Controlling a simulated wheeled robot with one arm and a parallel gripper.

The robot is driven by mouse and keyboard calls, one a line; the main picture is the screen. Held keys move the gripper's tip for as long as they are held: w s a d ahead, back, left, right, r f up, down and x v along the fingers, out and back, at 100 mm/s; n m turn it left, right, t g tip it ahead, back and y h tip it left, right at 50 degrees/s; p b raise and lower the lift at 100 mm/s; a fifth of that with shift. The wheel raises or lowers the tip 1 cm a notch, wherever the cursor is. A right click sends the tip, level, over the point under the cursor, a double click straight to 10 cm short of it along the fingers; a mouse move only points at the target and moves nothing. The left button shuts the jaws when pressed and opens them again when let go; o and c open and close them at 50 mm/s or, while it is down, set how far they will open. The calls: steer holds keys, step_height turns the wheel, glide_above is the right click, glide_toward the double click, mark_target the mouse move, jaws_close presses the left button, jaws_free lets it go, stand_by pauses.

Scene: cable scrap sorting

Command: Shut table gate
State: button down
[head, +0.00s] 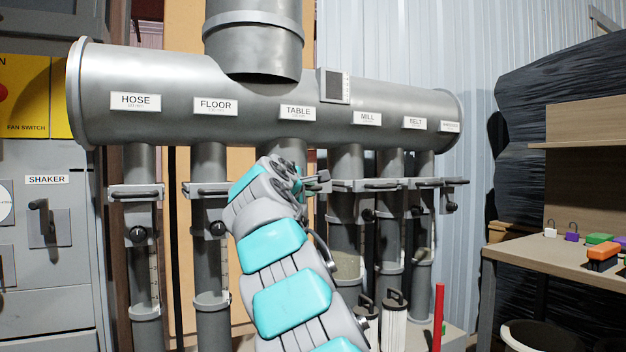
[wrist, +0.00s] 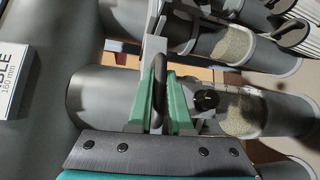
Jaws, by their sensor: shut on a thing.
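The table pipe shows under the TABLE label (head: 297,113) in the head view, mostly hidden behind my arm. In the wrist view it is the wide grey pipe (wrist: 105,98) in the middle. The table gate (wrist: 154,48) is a light grey plate crossing that pipe, with a dark rounded handle (wrist: 159,72). My gripper (wrist: 163,88) has its green fingers on either side of this handle and is shut on it. In the head view my gripper (head: 312,181) is at the gate, its fingers partly hidden. I cannot tell how far the gate is in.
Neighbouring gates, such as the floor gate (head: 207,189) and the mill gate (head: 366,185), stand close on both sides. A black knob (wrist: 206,99) sits beside my fingers. A red post (head: 438,315) stands low at right. A workbench (head: 560,252) is further right.

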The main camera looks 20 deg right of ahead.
steer(key=shift+w, duration=0.25)
steer(key=c, duration=0.8)
jaws_free()
steer(key=shift+w, duration=0.1)
steer(key=shift+c, duration=0.2)
steer(key=shift+a, duration=0.15)
steer(key=v, duration=0.7)
steer(key=shift+s, duration=0.3)
steer(key=shift+a, duration=0.2)
